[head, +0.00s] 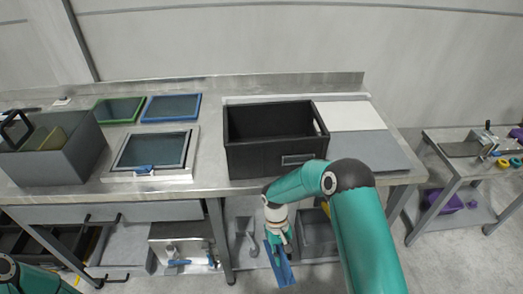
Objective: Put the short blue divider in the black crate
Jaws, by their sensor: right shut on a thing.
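My right gripper (279,245) hangs in front of the bench, below the crate. It is shut on a flat blue piece, the short blue divider (285,275), which hangs down tilted below the fingers. The fingers hide part of the divider. My left gripper is not in view; only a bit of my left arm shows at the lower left.
On the bench are a grey bin (70,160), a green-framed screen (118,110), a blue-framed screen (171,107) and a framed tray (153,155). A grey panel (362,150) lies right of the crate. The bench front edge lies between my right gripper and the crate.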

